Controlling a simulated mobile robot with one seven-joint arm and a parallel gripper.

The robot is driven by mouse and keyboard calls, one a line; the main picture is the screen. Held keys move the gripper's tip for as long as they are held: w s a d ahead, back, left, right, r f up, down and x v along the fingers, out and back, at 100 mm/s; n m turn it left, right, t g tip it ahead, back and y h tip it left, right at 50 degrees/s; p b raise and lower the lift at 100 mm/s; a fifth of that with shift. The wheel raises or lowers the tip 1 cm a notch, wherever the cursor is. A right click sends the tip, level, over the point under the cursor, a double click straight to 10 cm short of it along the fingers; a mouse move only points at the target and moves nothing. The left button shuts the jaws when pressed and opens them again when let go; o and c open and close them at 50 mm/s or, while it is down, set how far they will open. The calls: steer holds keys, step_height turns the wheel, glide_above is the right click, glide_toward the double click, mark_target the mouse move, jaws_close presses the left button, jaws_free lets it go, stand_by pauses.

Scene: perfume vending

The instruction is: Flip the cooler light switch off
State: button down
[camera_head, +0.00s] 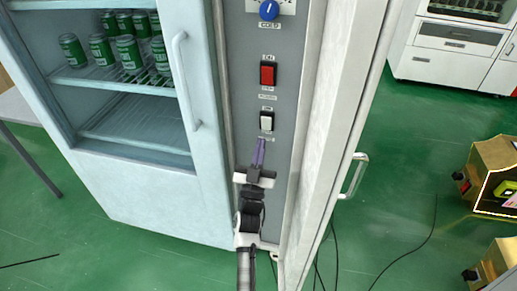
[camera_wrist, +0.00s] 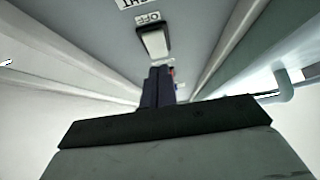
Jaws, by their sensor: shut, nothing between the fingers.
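The cooler light switch is a small white rocker (camera_head: 266,121) low on the grey control panel, below the red switch. In the wrist view the white rocker (camera_wrist: 154,42) is near the top centre, with upside-down lettering that looks like "OFF" beside it and part of a "LIGHT" label above. My gripper (camera_head: 259,143) is shut and empty, its purple fingers just below the switch in the head view. In the wrist view the dark fingertips (camera_wrist: 161,70) are together just under the rocker. I cannot tell whether they touch the panel, nor which way the rocker is tipped.
A red rocker switch (camera_head: 267,74) and a blue knob (camera_head: 269,10) sit higher on the panel. The cooler door (camera_head: 180,150) with its handle is on the left. A white door (camera_head: 325,130) with a handle (camera_head: 354,176) stands close on the right.

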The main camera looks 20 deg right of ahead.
steer(key=s+a+f+b, duration=0.3)
steer(key=s+f, duration=0.1)
steer(key=f, duration=0.4)
steer(key=shift+s+b, duration=0.35)
steer(key=shift+s, duration=0.05)
steer(key=shift+a, duration=0.2)
